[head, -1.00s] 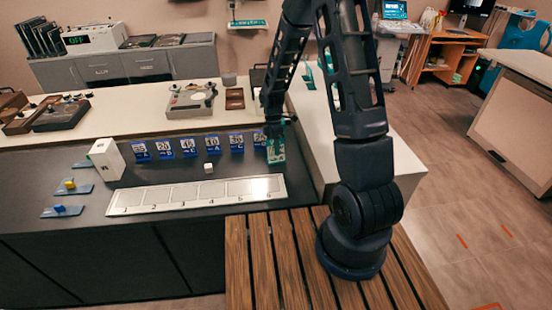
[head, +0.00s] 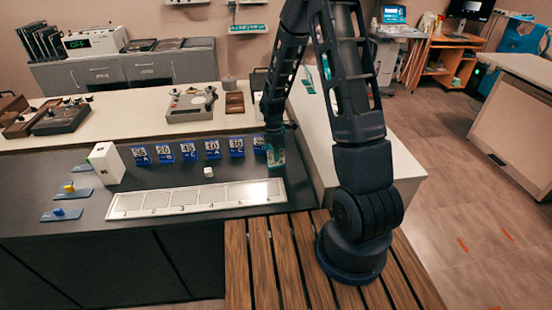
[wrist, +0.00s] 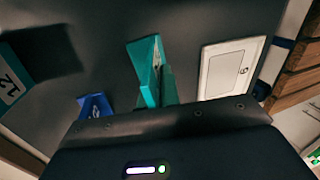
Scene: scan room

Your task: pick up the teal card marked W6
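The teal card (head: 277,158) stands at the right end of a row of blue cards on the dark counter. Its marking cannot be read. In the wrist view the teal card (wrist: 147,62) stands folded like a tent, right in front of my gripper. My gripper (head: 275,146) points down at the top of the teal card in the head view and covers part of it. The fingertips do not show clearly, so I cannot tell whether they are open or shut on the card.
A blue card (head: 259,144) stands close left of the teal one; it also shows in the wrist view (wrist: 94,106). A white numbered slot strip (head: 155,201) lies in front. A small white cube (head: 208,172) and a white box (head: 107,163) stand on the counter. Slatted wood (head: 262,262) is nearest.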

